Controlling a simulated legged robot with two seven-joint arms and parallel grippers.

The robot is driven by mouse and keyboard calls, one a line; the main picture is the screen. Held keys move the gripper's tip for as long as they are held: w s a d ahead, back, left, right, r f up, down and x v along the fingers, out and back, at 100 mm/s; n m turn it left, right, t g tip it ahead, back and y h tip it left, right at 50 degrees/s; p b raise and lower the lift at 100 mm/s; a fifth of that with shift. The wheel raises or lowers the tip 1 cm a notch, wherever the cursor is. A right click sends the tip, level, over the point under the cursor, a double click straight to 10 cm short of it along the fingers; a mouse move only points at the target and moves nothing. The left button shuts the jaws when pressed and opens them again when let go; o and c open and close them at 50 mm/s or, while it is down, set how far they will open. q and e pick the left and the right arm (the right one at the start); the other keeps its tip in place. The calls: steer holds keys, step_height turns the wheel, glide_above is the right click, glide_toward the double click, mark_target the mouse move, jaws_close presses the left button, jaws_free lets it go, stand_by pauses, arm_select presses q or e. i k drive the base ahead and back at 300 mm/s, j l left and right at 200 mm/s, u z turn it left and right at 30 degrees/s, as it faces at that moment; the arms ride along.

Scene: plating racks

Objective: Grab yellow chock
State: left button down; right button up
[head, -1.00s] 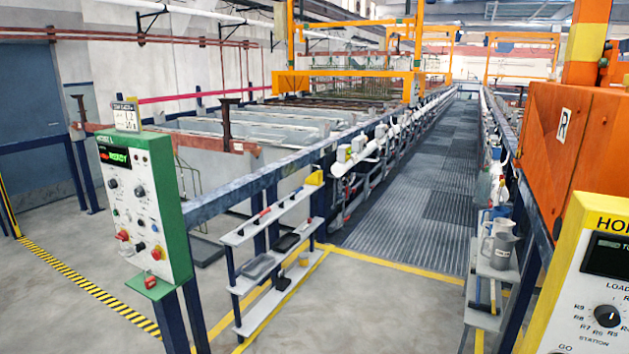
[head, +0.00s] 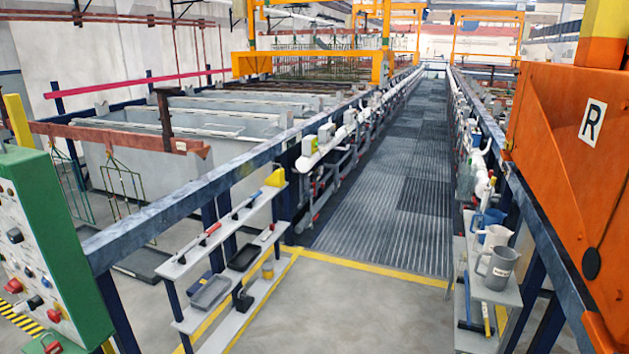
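A small yellow chock (head: 276,178) sits at the far end of the top board of the white shelf unit (head: 228,232), beside the blue rail. It looks wedge-shaped and is small at this distance. Neither of my grippers shows in the head view.
Tools with red and dark handles (head: 210,231) lie on the top board; grey trays (head: 211,291) sit lower. A green control panel (head: 40,245) stands left, an orange cabinet (head: 575,150) right. Jugs (head: 497,268) stand on a right shelf. The grated walkway (head: 385,210) between is clear.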

mark_target(276, 179)
steer(key=i, duration=2.6)
